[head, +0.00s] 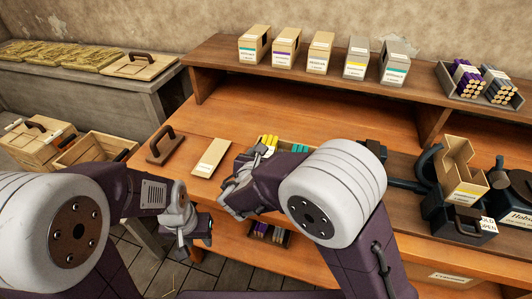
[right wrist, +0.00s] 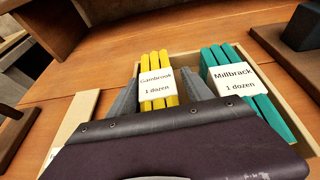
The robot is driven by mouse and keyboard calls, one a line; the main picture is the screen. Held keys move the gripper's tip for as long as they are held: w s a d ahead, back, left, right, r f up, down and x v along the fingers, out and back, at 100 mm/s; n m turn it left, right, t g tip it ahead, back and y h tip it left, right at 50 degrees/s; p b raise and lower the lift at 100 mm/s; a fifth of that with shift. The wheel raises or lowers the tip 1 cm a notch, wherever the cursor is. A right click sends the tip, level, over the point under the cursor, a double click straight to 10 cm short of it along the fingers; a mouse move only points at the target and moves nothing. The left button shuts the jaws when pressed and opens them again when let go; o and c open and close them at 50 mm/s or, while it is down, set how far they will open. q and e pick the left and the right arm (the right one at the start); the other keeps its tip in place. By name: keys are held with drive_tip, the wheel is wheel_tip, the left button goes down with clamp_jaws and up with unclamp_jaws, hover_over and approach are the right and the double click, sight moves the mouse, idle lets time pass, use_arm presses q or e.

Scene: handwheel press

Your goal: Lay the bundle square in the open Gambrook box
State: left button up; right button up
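The bundle is a row of yellow sticks (right wrist: 159,68) with a white Gambrook label, standing between my right gripper's grey fingers (right wrist: 160,92) in the right wrist view. In the head view the yellow tops (head: 269,141) show behind my right gripper (head: 236,192). An open tan box (head: 458,163) with a yellow-striped label stands on the dark press at the right; its name is too small to read. My left gripper (head: 190,235) hangs empty in front of the bench; its finger gap is unclear.
A teal Millbrack bundle (right wrist: 238,78) stands right beside the yellow one in a shallow tray (right wrist: 185,61). A tan card (head: 211,157) and a brown handled board (head: 165,145) lie left. Several labelled boxes (head: 321,52) line the shelf.

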drive_tip(key=p+v, duration=0.2)
drive_tip(key=v, duration=1)
idle(0.3)
